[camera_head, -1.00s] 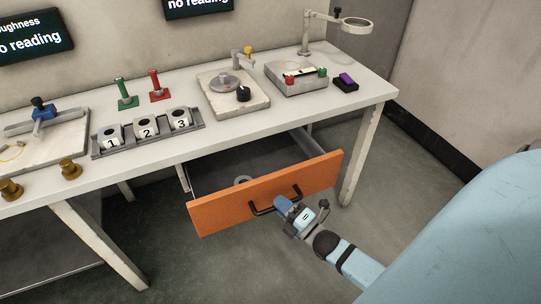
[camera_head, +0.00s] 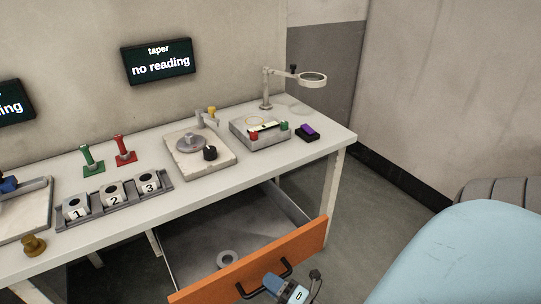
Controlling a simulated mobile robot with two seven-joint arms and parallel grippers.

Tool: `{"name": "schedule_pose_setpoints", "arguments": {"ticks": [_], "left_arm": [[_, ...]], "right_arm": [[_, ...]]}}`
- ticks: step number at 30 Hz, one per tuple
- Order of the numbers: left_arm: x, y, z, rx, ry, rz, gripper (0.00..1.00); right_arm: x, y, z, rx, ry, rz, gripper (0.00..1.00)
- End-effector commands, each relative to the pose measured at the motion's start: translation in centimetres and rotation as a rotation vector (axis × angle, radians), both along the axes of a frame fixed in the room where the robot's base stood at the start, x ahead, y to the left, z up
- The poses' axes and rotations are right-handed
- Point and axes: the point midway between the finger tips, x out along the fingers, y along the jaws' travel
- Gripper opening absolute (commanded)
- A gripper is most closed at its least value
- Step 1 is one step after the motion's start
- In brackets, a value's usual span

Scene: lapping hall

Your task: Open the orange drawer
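The orange drawer (camera_head: 210,285) under the white table is pulled well out. Its grey inside shows, with a small grey ring (camera_head: 228,258) lying in it near the front panel. A black bar handle (camera_head: 265,280) is on the front panel. My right gripper (camera_head: 272,281), blue and grey, is at the right part of the handle. Its fingertips are small and partly hidden, so I cannot tell whether they grip the bar. My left gripper is out of view.
The white table (camera_head: 108,226) carries a rack (camera_head: 160,190) with numbered blocks, green and red stands, a lapping plate (camera_head: 220,165) and a magnifier arm (camera_head: 312,79). A wall (camera_head: 440,90) stands to the right. Open floor (camera_head: 385,205) lies right of the table.

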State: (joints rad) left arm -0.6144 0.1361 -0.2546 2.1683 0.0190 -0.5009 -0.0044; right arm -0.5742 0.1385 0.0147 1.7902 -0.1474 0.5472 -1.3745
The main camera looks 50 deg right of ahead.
Motion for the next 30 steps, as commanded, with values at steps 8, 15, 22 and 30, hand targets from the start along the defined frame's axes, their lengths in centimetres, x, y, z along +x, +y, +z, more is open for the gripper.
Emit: {"name": "schedule_pose_setpoints", "arguments": {"ticks": [8,15,22,30], "left_arm": [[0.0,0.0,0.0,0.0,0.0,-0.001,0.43],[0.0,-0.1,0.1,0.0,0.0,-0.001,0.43],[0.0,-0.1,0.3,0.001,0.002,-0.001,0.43],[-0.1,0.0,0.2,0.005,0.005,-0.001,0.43]], "right_arm": [[0.0,0.0,0.0,0.0,0.0,0.0,0.39],[-1.3,-0.3,-0.3,-0.001,0.003,-0.001,0.39],[-6.2,-1.0,-1.1,-0.001,0.006,-0.002,0.39],[-11.5,-1.9,-2.1,0.0,0.003,-0.001,0.39]]}}
